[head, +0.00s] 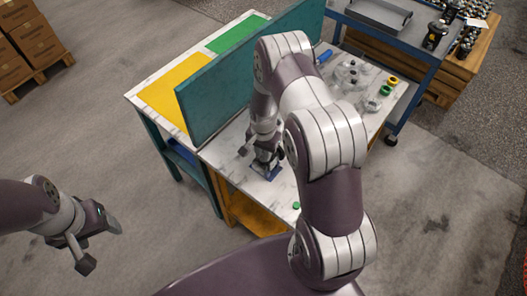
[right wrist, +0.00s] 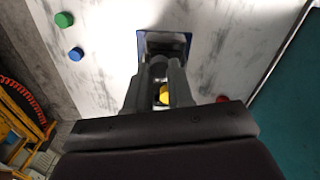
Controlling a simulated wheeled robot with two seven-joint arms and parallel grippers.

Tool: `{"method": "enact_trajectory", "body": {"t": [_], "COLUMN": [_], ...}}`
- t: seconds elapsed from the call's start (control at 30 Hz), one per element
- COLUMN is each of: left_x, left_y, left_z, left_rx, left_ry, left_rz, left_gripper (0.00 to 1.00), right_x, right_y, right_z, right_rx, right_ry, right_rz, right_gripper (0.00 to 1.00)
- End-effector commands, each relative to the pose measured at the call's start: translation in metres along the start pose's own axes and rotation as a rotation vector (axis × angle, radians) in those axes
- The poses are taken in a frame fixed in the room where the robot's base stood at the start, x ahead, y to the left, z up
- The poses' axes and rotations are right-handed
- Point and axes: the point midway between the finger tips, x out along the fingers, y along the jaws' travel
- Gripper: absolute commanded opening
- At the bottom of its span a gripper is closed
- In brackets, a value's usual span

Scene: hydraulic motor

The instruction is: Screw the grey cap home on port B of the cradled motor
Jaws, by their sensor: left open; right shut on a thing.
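My right gripper (right wrist: 160,72) points down over the blue cradle (right wrist: 187,36). It is shut on a small grey piece at its fingertips, which looks like the grey cap; the fingers hide most of it. The dark grey motor (right wrist: 166,38) shows only in part in the cradle, beyond the fingertips. Port B and the cap's seating on it are hidden. In the head view the right gripper (head: 266,155) is low over the cradle (head: 266,174) near the table's front. My left gripper (head: 98,243) is open and empty, off to the left above the floor.
A green cap (right wrist: 64,19), a blue cap (right wrist: 76,54), a yellow piece (right wrist: 165,95) and a red piece (right wrist: 222,99) show around the cradle. A teal panel (head: 225,85) stands along the marble table. Grey parts (head: 350,73) and coloured rings (head: 385,90) lie at the right.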

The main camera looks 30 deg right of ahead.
Motion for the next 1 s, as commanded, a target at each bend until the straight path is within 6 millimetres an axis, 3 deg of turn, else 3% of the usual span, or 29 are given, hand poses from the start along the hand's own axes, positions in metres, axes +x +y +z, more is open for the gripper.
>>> {"method": "enact_trajectory", "body": {"t": [0.17,0.4,0.6,0.63,0.67,1.0], "left_x": [0.0000,0.0021,0.0018,0.0018,0.0018,0.0023], "left_y": [0.0000,0.0000,0.0000,0.0000,0.0000,0.0000], "left_z": [0.0000,0.0002,0.0002,0.0002,0.0002,0.0003], "left_rx": [0.000,0.000,0.000,0.000,0.000,0.000], "left_ry": [0.000,0.000,0.000,0.000,0.000,0.000], "left_rz": [0.000,0.000,0.000,0.000,0.000,0.000], "left_gripper": [0.66,0.66,0.66,0.66,0.66,0.66], "right_x": [0.0001,0.0010,0.0007,0.0007,0.0007,0.0010], "right_y": [0.0000,0.0000,0.0000,0.0000,0.0000,0.0001], "right_z": [0.0001,0.0000,0.0000,0.0000,0.0000,0.0000], "right_rx": [0.008,0.375,0.400,0.399,0.399,0.385], "right_ry": [0.000,0.000,0.000,0.000,0.000,0.000], "right_rz": [0.000,-0.001,-0.001,-0.001,-0.001,-0.001], "right_gripper": [0.00,0.00,0.00,0.25,0.35,0.36]}}
